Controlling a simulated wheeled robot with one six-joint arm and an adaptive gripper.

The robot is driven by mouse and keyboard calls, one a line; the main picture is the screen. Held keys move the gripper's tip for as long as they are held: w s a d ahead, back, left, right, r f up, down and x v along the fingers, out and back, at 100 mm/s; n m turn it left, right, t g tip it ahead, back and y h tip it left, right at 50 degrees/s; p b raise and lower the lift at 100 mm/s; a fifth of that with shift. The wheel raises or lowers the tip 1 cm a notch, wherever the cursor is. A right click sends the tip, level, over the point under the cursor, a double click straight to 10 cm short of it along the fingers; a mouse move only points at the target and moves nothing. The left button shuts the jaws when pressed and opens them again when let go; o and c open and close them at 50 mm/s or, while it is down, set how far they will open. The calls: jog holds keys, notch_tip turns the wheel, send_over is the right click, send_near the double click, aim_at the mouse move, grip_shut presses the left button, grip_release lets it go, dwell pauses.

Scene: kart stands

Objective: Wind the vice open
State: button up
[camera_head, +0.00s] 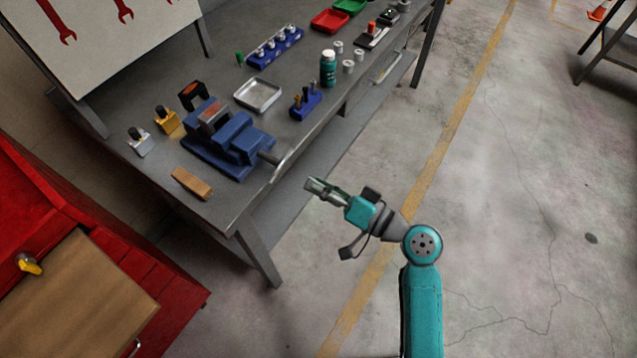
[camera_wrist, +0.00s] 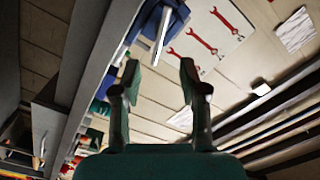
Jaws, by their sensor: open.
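The blue vice (camera_head: 236,140) stands on the near left part of the grey workbench (camera_head: 225,207). Its grey handle bar (camera_head: 281,172) sticks out past the bench's front edge, on the screw at the vice's right end. The jaws hold a dark block with a reddish top (camera_head: 213,117). My gripper (camera_head: 310,188) is in the air off the bench's front edge, to the right of the handle and apart from it. In the wrist view my gripper (camera_wrist: 160,72) is open and empty, with the vice (camera_wrist: 152,18) and its pale handle (camera_wrist: 162,38) beyond the fingertips.
A wooden block (camera_head: 192,183) lies left of the vice. A metal tray (camera_head: 258,94), a blue tool holder (camera_head: 306,104) and a green bottle (camera_head: 328,68) stand behind and to the right. A red cabinet (camera_head: 60,250) is at left. The floor beside the bench is clear.

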aim_at(274, 159)
jog(key=shift+m, duration=0.5)
jog(key=x, duration=1.2)
grip_shut()
